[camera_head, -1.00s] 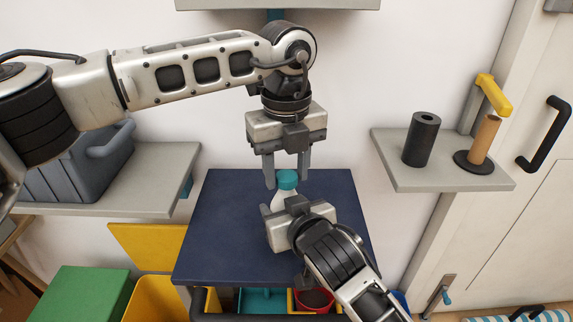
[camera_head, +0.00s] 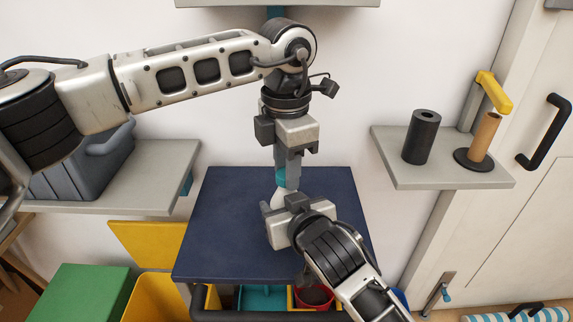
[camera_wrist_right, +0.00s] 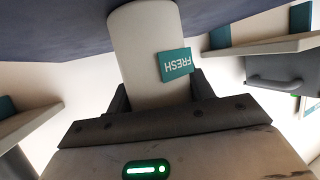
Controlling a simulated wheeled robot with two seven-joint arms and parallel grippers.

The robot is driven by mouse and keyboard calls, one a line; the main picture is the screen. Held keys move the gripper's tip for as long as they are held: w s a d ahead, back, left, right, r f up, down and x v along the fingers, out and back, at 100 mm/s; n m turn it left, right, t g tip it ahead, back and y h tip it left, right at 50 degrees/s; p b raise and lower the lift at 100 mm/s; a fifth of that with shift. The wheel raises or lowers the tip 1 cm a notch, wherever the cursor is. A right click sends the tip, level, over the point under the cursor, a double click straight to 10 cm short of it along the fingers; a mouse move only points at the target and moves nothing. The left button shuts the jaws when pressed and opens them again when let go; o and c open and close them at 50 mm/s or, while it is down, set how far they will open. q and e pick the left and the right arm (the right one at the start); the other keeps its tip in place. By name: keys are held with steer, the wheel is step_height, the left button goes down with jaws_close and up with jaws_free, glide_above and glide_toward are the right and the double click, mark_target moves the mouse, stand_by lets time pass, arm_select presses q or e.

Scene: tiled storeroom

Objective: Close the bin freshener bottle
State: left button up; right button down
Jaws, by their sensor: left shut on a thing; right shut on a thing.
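The bin freshener bottle (camera_head: 278,199) is white with a teal cap (camera_head: 281,177) and stands over the dark blue table.
The dark blue table top (camera_head: 225,235) is otherwise clear. A grey shelf at right holds a black roll (camera_head: 422,137) and a holder with a brown tube (camera_head: 484,138). A grey crate (camera_head: 85,165) stands on the left shelf. Coloured bins (camera_head: 157,299) stand below.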

arm_select(q)
steer(key=m, duration=1)
steer(key=o, duration=1.2)
step_height(320, 180, up, 12)
